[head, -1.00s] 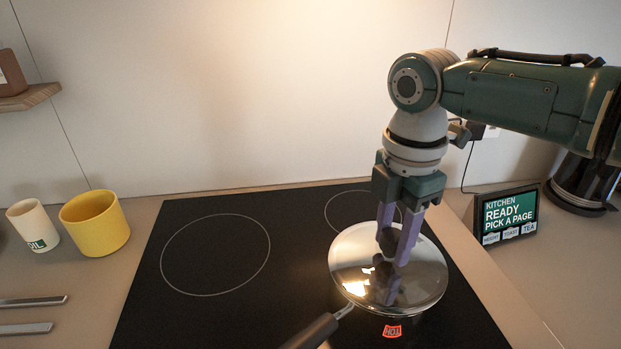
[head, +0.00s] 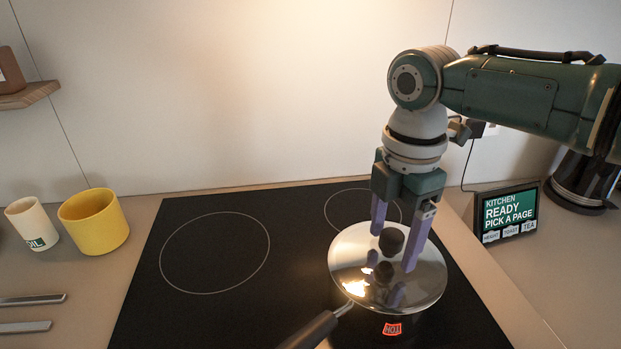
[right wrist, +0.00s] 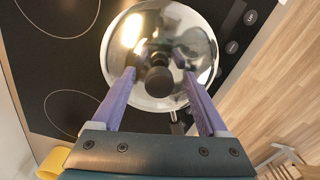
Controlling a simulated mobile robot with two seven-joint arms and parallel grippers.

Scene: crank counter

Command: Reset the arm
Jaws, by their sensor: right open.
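My right gripper (head: 396,243) is open over the pot lid, with one purple finger on each side of the dark round knob (head: 391,240). The shiny metal lid (head: 425,268) sits on a dark pot on the right side of the cooktop. The pot has a long dark handle (head: 312,331) toward the front left and a red HOT label (head: 392,329). In the right wrist view the fingers (right wrist: 160,100) stand apart with the knob (right wrist: 159,80) between them; I see gaps on both sides. My left gripper is not in view.
The black cooktop (head: 213,310) has bare ring zones left and behind. A yellow cup (head: 93,222) and a white OIL cup (head: 31,224) stand at left, near two metal bars (head: 30,300). A lit KITCHEN screen (head: 508,212) and a dark vessel (head: 583,185) are at right.

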